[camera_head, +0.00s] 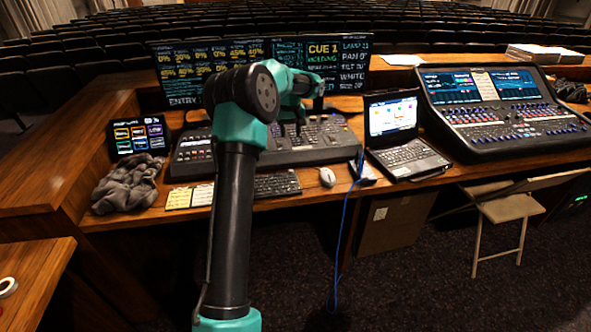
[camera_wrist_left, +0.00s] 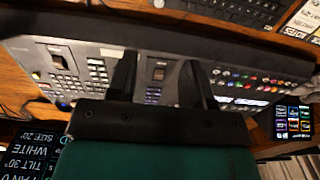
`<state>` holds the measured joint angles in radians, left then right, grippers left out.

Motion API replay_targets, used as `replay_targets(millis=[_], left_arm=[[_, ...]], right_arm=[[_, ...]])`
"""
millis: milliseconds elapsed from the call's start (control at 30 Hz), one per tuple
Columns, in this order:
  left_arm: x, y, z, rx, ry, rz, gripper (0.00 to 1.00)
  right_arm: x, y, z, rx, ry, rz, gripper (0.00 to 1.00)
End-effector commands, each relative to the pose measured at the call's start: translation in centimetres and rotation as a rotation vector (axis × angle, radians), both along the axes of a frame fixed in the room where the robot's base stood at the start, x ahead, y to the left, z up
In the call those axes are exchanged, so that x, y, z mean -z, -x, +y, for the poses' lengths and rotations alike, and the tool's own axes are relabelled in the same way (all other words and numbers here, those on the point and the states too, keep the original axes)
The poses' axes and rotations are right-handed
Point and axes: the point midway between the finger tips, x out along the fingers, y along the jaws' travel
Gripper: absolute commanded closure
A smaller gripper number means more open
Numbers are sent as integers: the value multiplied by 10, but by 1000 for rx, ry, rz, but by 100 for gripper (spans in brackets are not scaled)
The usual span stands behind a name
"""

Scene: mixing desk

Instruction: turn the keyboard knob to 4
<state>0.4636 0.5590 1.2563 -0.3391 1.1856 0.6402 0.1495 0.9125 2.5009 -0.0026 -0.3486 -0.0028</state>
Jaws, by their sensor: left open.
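My left gripper (camera_head: 290,130) is over the control console (camera_head: 190,158) in the middle of the desk. In the left wrist view the open jaws (camera_wrist_left: 161,72) point at the console's panel (camera_wrist_left: 100,40), with nothing seen between them but the panel. A row of small coloured controls (camera_wrist_left: 250,80) is to the right of the jaws there. A larger mixing desk (camera_head: 505,130) with many small knobs and two screens stands at the right. I cannot tell which knob is the keyboard knob, and no knob labels or numbers are readable. My right gripper is out of view.
An open laptop (camera_head: 403,150) stands between the console and the mixing desk, with a mouse (camera_head: 327,177) nearby. A black keyboard (camera_head: 277,184) lies in front of the console. Wide monitors (camera_head: 345,65) stand behind it. A blue cable (camera_head: 345,225) hangs over the front edge.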

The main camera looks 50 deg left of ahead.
Motion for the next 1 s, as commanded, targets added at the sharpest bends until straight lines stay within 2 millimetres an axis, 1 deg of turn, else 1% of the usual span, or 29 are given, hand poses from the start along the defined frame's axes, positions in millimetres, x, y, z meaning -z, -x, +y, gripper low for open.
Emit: replay_targets(millis=[167,367,1000], left_arm=[[9,0,0,0,2,1,53],[34,0,0,0,3,2,53],[143,0,-1,0,3,2,53]], right_arm=[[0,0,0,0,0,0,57],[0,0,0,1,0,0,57],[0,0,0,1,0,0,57]])
